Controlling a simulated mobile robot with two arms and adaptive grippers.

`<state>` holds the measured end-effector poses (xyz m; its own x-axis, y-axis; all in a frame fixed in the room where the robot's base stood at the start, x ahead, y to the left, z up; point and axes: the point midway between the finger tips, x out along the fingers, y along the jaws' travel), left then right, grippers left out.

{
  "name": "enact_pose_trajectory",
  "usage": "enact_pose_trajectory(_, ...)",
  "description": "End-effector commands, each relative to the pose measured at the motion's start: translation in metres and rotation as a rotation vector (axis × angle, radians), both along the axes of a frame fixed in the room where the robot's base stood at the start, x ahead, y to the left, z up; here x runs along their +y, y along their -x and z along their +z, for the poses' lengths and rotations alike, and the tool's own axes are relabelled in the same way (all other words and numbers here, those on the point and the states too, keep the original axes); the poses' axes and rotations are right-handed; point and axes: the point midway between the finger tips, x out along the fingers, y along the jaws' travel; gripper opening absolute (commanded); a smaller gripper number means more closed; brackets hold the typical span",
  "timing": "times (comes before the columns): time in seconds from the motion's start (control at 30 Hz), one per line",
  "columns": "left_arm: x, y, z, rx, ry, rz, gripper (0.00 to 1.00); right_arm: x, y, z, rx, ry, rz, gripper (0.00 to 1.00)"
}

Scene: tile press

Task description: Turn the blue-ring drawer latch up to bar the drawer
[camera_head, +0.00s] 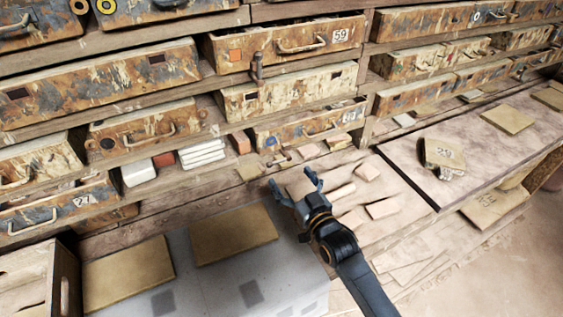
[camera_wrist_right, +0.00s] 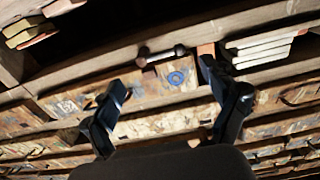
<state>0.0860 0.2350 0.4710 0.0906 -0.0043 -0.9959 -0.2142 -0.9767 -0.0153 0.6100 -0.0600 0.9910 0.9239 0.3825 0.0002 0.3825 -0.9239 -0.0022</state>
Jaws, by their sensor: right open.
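The blue-ring drawer (camera_head: 315,124) is a worn, rusty front on the lowest row in the head view. The latch (camera_wrist_right: 161,55) is a short dark bar with knobbed ends. It lies roughly along the drawer's edge, crosswise and not upright; in the head view it is small, below the ring (camera_head: 270,142). My right gripper (camera_head: 291,180) is open and empty, just in front of and below the latch. In the wrist view its fingers (camera_wrist_right: 163,75) stand apart on either side of the ring and latch. My left gripper is not in view.
White tiles (camera_head: 202,153) and a red block (camera_head: 240,142) sit left of the drawer. Loose pale tiles (camera_head: 382,208) lie around my right gripper. A grey surface with two tan tiles (camera_head: 234,235) is at the front left. Another latch (camera_head: 257,68) stands upright higher up.

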Motion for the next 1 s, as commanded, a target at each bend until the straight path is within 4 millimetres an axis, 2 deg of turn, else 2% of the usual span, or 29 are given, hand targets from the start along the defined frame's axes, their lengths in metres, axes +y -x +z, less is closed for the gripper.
enact_pose_trajectory(0.1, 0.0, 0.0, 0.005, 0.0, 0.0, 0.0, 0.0, 0.01, -0.022, 0.002, 0.0, 0.0, 0.001, 0.86)
enact_pose_trajectory(0.3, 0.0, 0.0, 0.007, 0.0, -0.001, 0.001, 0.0, 0.019, -0.045, 0.001, 0.001, 0.0, 0.0, 0.86)
enact_pose_trajectory(0.5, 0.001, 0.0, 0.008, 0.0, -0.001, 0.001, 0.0, 0.023, -0.054, 0.0, 0.0, 0.001, 0.0, 0.86)
enact_pose_trajectory(0.77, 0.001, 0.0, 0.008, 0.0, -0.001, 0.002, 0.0, 0.023, -0.054, 0.0, 0.001, 0.0, 0.0, 0.86)
enact_pose_trajectory(1.0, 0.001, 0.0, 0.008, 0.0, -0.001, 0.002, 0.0, 0.023, -0.055, 0.0, 0.001, 0.001, 0.0, 0.37)
